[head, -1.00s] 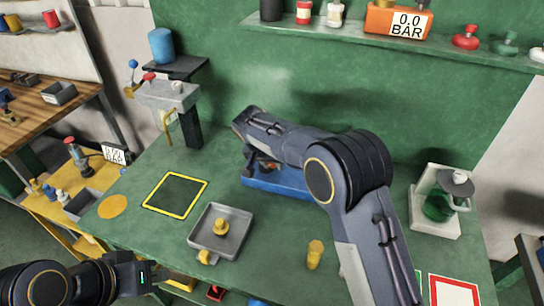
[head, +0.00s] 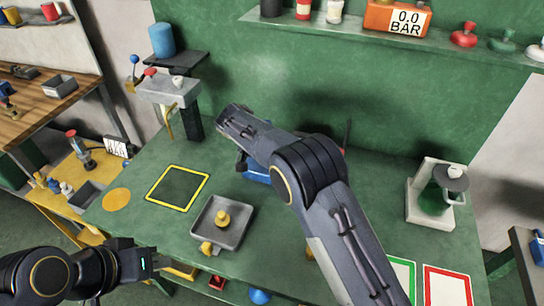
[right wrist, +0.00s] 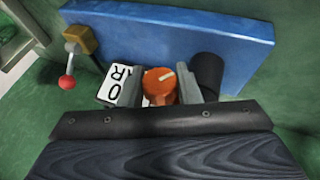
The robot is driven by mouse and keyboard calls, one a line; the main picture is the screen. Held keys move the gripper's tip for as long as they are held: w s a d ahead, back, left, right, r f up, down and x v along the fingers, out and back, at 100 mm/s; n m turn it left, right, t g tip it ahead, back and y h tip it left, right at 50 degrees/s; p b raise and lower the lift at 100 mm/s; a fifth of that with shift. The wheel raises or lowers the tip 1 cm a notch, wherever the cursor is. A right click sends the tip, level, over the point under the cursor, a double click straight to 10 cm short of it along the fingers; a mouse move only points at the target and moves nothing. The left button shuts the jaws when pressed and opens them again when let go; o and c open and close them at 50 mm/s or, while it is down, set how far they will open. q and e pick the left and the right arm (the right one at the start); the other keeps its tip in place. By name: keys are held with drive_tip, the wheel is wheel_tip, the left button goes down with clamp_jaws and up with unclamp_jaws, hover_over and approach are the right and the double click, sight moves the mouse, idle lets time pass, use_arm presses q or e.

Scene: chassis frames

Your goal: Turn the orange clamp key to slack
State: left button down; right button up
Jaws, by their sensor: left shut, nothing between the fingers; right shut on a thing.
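The orange clamp key (right wrist: 159,86) is a round knob with a pale line on top, and it sits against a blue block (right wrist: 185,48) in the right wrist view. My right gripper (right wrist: 160,92) is shut on the key, one grey finger on each side. In the head view the blue block (head: 256,175) shows only partly behind my right arm, and the key and right fingertips are hidden there. My left gripper (head: 152,262) is shut and empty at the table's front left edge.
A red-tipped lever (right wrist: 67,80), a partly hidden label (right wrist: 116,84) and a black cylinder (right wrist: 207,74) are near the key. A grey tray (head: 222,240) with a yellow piece and a yellow-outlined square (head: 178,188) lie to the left. A white stand (head: 434,213) is at right.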

drive_tip(key=o, duration=1)
drive_tip(key=shift+f, duration=0.1)
drive_tip(key=b+v, duration=0.1)
drive_tip(key=v, duration=0.7)
drive_tip(key=shift+d+b, duration=0.1)
drive_tip(key=shift+b, duration=0.2)
